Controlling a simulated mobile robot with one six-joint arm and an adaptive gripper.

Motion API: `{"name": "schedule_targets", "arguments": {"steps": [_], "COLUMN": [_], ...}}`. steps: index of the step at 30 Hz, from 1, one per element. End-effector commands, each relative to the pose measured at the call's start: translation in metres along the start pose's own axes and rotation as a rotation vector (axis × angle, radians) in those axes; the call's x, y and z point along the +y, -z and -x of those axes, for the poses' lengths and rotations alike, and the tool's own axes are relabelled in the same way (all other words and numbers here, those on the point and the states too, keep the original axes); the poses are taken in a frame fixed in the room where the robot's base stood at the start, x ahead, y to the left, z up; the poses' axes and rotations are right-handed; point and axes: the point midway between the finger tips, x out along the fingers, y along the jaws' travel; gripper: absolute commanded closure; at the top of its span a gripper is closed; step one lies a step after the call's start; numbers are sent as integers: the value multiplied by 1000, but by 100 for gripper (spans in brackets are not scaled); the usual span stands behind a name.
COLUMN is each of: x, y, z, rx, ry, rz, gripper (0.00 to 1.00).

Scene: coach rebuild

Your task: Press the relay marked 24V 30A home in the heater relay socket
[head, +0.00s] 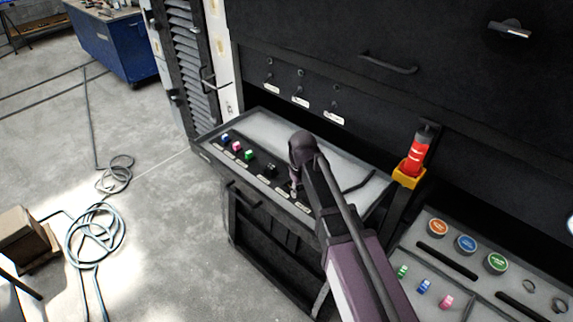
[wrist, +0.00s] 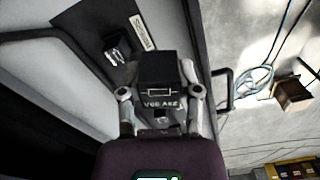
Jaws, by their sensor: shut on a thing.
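My gripper (wrist: 160,92) is shut on a black relay (wrist: 158,68), one finger on each side. The white print on the relay is upside down in the wrist view and looks like 24V 30A. The relay is over or at the grey panel; I cannot tell whether it touches a socket, as its underside is hidden. A small black block or socket (wrist: 118,48) lies beside it on a dark plate, near a white label (wrist: 143,33). In the head view my gripper (head: 295,187) is low at the panel (head: 330,150), mostly hidden by my arm.
Blue, pink and green small parts (head: 237,146) and a black block (head: 270,170) stand left of my gripper on the panel. A red cylinder in a yellow holder (head: 409,175) stands to the right. A second panel (head: 480,270) with coloured round caps lies at front right.

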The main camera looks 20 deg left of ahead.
Motion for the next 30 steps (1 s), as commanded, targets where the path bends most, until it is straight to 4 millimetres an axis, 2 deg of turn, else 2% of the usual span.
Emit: {"name": "schedule_targets", "arguments": {"steps": [12,17,23,30], "x": [1,4,14,30], "y": [0,9,39,89], "z": [0,-2,-8,-16], "rx": [0,0,0,0], "ry": [0,0,0,-1], "rz": [-1,16,81,201], "gripper": [100,100,100,100]}}
